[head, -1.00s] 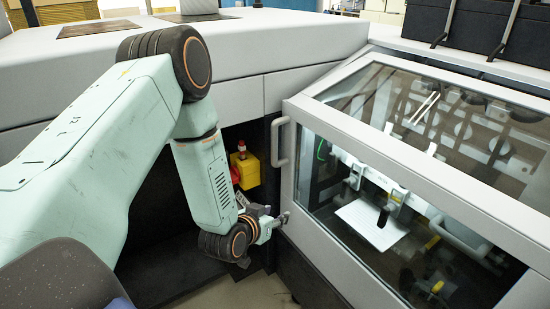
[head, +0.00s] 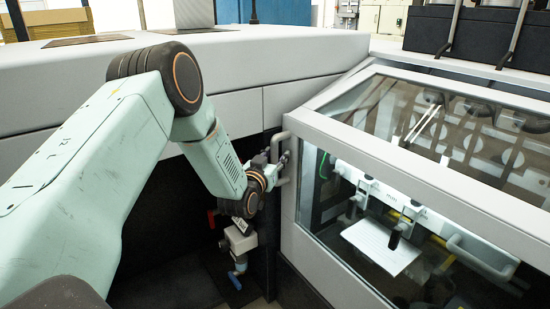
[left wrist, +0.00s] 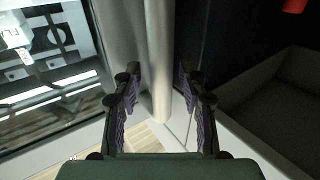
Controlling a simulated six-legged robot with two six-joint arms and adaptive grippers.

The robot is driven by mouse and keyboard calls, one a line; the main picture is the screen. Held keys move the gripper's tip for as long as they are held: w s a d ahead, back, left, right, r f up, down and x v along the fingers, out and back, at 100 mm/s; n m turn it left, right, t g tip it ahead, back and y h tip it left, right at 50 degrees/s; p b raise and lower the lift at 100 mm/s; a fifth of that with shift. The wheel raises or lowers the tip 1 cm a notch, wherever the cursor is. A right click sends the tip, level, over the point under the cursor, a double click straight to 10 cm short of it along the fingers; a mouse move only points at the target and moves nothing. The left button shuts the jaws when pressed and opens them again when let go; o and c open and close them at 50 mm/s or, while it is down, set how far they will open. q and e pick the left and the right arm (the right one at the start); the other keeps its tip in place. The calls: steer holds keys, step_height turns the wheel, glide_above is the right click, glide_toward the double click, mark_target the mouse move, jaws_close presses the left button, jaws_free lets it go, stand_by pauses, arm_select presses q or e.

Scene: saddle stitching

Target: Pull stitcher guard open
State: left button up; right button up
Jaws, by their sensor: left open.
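The stitcher guard (head: 330,135) is a grey-framed cover with clear panes on the right in the head view. It looks closed over the stitching parts. A grey bar handle (head: 282,136) stands on its left edge. My left gripper (head: 277,161) is open at the handle's height. In the left wrist view, the handle (left wrist: 158,60) runs upright between the two fingers of my left gripper (left wrist: 158,95), with gaps on both sides. The frames do not clearly show how deep the handle sits between them. My right gripper is not in view.
A pale sheet (head: 382,247) lies behind the guard's front pane. A long grey machine housing (head: 235,55) stands behind my left arm. Below it is a dark recess with a small red part (head: 212,220). Dark boxes (head: 478,38) stand behind the guard.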

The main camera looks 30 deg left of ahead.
arm_select(q)
steer(key=shift+a, duration=0.15)
steer(key=shift+c, duration=1.3)
steer(key=shift+w, duration=0.1)
jaws_close()
